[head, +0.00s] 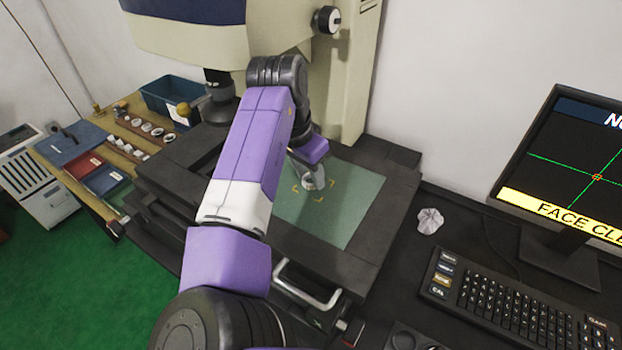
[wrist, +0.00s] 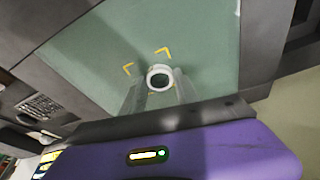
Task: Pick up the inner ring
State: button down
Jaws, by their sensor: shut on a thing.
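The inner ring is a small, pale metal ring (wrist: 159,78). In the wrist view it sits between the tips of my gripper (wrist: 154,92), near yellow corner marks on a green glass stage plate (wrist: 95,65). In the head view the ring (head: 310,183) shows at the tips of my gripper (head: 309,178), over the stage plate (head: 350,208). My gripper is shut on the ring. I cannot tell whether the ring touches the plate or is just above it.
The measuring machine's column (head: 345,80) stands behind the stage. A blue bin (head: 165,98), small trays (head: 105,180) and rows of rings (head: 150,128) are at left. A crumpled wipe (head: 430,220), keyboard (head: 520,305) and monitor (head: 570,170) are at right.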

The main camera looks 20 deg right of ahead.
jog(key=shift+r, duration=0.1)
jog(key=shift+r, duration=0.5)
notch_tip(320, 180, up, 2)
jog(key=shift+r+b, duration=0.1)
jog(key=shift+b, duration=0.2)
jog(key=s+a+b, duration=0.2)
jog(key=s+a, duration=0.8)
jog(key=a, duration=0.4)
jog(key=shift+s+a, duration=0.3)
jog(key=shift+a, duration=0.1)
